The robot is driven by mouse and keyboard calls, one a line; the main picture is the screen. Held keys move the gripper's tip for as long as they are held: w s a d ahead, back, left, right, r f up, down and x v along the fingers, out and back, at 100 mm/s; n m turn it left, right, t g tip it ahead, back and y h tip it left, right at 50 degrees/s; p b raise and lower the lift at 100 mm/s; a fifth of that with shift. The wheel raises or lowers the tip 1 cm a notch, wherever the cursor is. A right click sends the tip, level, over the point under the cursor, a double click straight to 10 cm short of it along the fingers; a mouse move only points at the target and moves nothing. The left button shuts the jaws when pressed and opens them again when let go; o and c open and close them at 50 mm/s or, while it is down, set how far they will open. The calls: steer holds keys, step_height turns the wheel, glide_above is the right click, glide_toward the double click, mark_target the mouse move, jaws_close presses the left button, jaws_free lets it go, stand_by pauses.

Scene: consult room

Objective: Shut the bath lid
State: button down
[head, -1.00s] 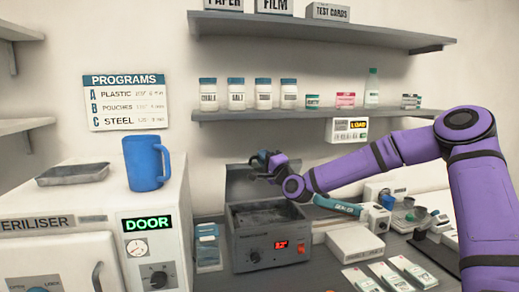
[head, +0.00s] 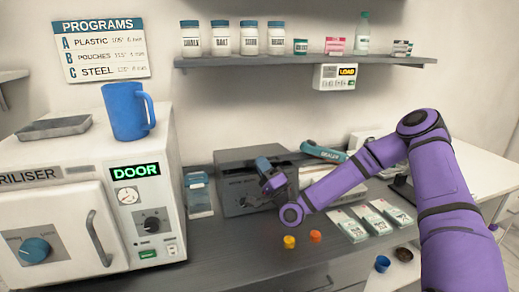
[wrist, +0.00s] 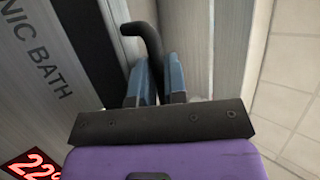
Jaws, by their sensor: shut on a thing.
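The grey ultrasonic bath (head: 232,201) stands on the counter beside the steriliser. Its grey lid (head: 243,157) lies down over the top, and the basin inside is hidden. I cannot tell whether the lid is fully seated; a dark strip runs beside the bath's lettered front in the wrist view. My gripper (head: 270,177) is at the bath's front right, partly covering it. In the wrist view, my gripper's blue fingers (wrist: 160,82) are shut on the black curved lid handle (wrist: 146,35).
The steriliser (head: 85,200) with a blue jug (head: 127,112) stands left. A teal-handled sealer (head: 323,152) lies behind right. Packets (head: 370,222), a yellow cap (head: 289,242) and an orange cap (head: 315,236) lie on the counter. A shelf (head: 300,60) hangs above.

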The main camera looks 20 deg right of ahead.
steer(key=shift+s+f, duration=0.2)
steer(key=shift+f, duration=1.65)
steer(key=c, duration=1.5)
jaws_free()
steer(key=shift+o, duration=0.2)
steer(key=shift+f, duration=0.1)
steer(key=s+d, duration=0.5)
steer(key=s, duration=0.6)
steer(key=shift+s+d+f, duration=0.3)
steer(key=shift+d, duration=0.1)
